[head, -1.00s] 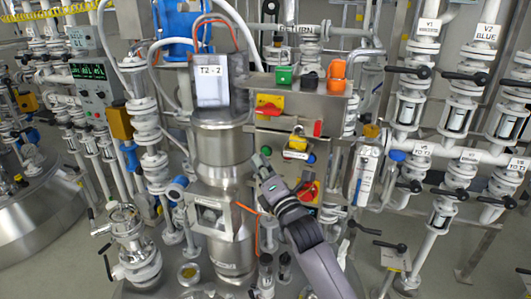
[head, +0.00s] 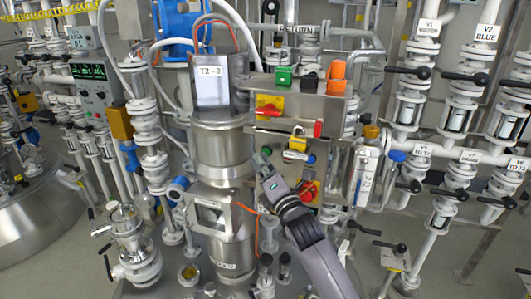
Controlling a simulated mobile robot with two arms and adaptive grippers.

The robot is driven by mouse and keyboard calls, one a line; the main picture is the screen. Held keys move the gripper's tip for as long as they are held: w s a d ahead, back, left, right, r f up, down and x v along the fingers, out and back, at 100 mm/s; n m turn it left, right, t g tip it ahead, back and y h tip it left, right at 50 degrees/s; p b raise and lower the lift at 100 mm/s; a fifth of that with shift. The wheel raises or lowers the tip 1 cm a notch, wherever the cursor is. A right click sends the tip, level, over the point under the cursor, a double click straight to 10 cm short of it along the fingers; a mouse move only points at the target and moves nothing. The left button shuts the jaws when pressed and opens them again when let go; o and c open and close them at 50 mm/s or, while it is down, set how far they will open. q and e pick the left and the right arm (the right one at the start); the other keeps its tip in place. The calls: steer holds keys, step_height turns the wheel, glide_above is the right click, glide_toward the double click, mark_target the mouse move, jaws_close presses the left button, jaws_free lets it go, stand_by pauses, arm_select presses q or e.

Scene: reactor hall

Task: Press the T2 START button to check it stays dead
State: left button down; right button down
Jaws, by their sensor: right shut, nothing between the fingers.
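The steel control panel (head: 345,105) of the T2 station carries several buttons and switches. I cannot read which button is labelled START. My right gripper (head: 261,160) is shut and empty, its fingertips pointing up and left at the panel's lower left edge. I cannot tell whether they touch anything. My left gripper is not in view.
A yellow padlock (head: 298,143) hangs on the panel. A red-and-yellow switch (head: 268,106) is above, another (head: 306,190) right of my gripper. The steel T2-2 vessel (head: 222,148) stands close on the left. Valve pipework (head: 455,155) fills the right.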

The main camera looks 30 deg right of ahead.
steer(key=shift+w+d, duration=0.25)
steer(key=shift+d, duration=0.05)
stand_by(0.9)
steer(key=shift+a, duration=0.1)
steer(key=shift+s+a+p, duration=0.3)
steer(key=shift+s+a, duration=0.2)
steer(key=shift+s, duration=0.05)
steer(key=shift+s+a+p, duration=0.55)
steer(key=shift+s+a, duration=1.1)
steer(key=shift+a, duration=0.25)
